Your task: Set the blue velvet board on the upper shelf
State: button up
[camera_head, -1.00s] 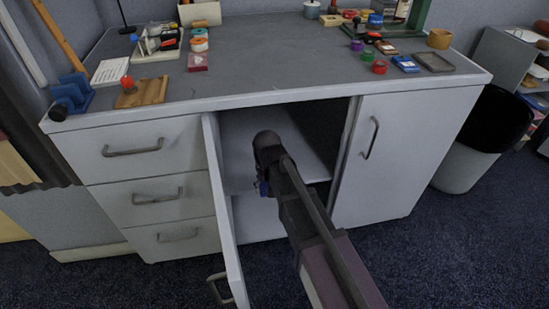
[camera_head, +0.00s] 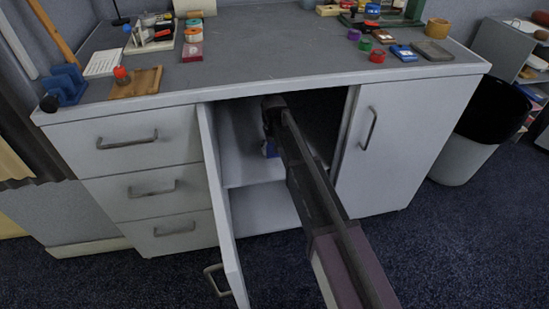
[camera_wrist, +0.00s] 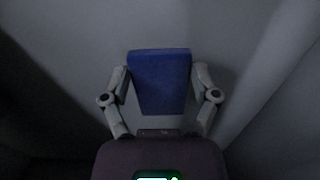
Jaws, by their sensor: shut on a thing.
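The blue velvet board (camera_wrist: 160,80) is between the two fingers of my gripper (camera_wrist: 160,88) in the wrist view, held at both side edges. In the head view only a small blue part of the board (camera_head: 270,149) shows beside my arm, inside the open cabinet. The upper shelf (camera_head: 238,160) is the pale board inside the cabinet, and the held board is over it. I cannot tell whether the board touches the shelf. My arm hides most of the gripper in the head view.
The open cabinet door (camera_head: 222,215) stands to the left of my arm. The closed right door (camera_head: 385,150) and the cabinet top (camera_head: 270,50) bound the opening. The shelf around the board looks bare. The right part of the cabinet's inside is dark.

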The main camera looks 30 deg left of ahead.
aim_at(274, 162)
dwell(0.3)
jog(key=shift+f+b, duration=1.75)
jog(key=shift+f, duration=0.05)
jog(key=shift+f, duration=0.1)
jog(key=o, duration=1)
notch_tip(274, 162, up, 8)
jog(key=p, duration=0.7)
jog(key=shift+f, duration=0.1)
